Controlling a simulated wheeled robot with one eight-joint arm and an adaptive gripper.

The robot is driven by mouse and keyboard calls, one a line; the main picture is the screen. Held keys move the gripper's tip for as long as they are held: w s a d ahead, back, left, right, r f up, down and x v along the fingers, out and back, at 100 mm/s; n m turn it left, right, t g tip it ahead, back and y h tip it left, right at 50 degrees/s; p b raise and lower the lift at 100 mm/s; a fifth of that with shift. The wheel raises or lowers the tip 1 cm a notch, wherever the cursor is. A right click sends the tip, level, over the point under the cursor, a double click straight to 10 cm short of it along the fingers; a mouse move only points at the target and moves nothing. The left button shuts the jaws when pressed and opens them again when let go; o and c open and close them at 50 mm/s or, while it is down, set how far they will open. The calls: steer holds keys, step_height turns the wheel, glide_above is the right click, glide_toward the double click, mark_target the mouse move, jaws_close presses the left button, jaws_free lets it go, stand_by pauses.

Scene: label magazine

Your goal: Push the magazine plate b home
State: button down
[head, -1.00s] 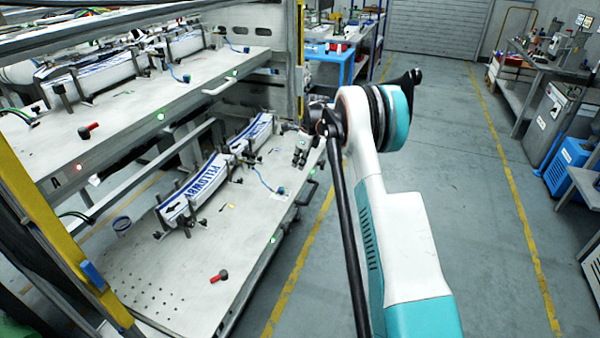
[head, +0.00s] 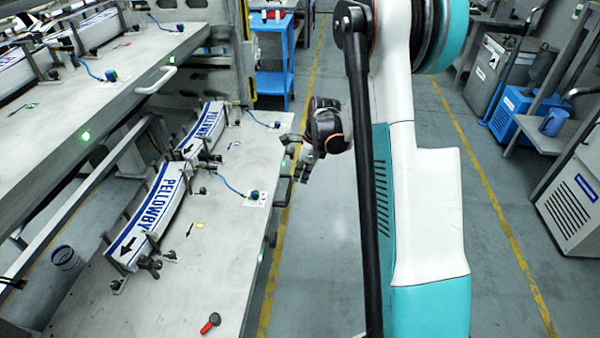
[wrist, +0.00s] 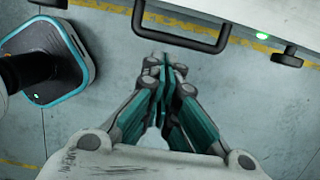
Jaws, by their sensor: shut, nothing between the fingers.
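The lower magazine plate (head: 215,240) is a light grey shelf carrying label stacks; it juts out to the right of the upper plate (head: 120,90). I cannot read a letter b on either. A dark bar handle (wrist: 185,42) on a plate's front edge crosses the top of the wrist view. My gripper (head: 301,168) is off the lower plate's front edge, over the aisle. In the wrist view its fingers (wrist: 163,68) are shut and empty, pointing towards the handle. A gap seems to show between fingertips and handle, but contact is hard to judge.
Blue-lettered label stacks (head: 150,215) stand between posts on the lower plate. A red-and-black knob (head: 210,323) lies near its front. A green light (wrist: 262,36) shows beside the handle. Grey cabinets (head: 575,205) line the right; the aisle floor (head: 325,270) is clear.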

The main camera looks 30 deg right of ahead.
mark_target(288, 194)
steer(key=w+a+f+b, duration=0.1)
steer(key=f, duration=0.1)
steer(key=a+f+b, duration=0.1)
steer(key=f, duration=0.1)
steer(key=w+a+f+b, duration=0.1)
steer(key=f, duration=0.1)
steer(key=shift+w+a+f, duration=0.15)
steer(key=shift+w+a, duration=0.1)
steer(key=shift+w, duration=0.1)
steer(key=shift+w+a, duration=0.35)
steer(key=shift+a, duration=0.05)
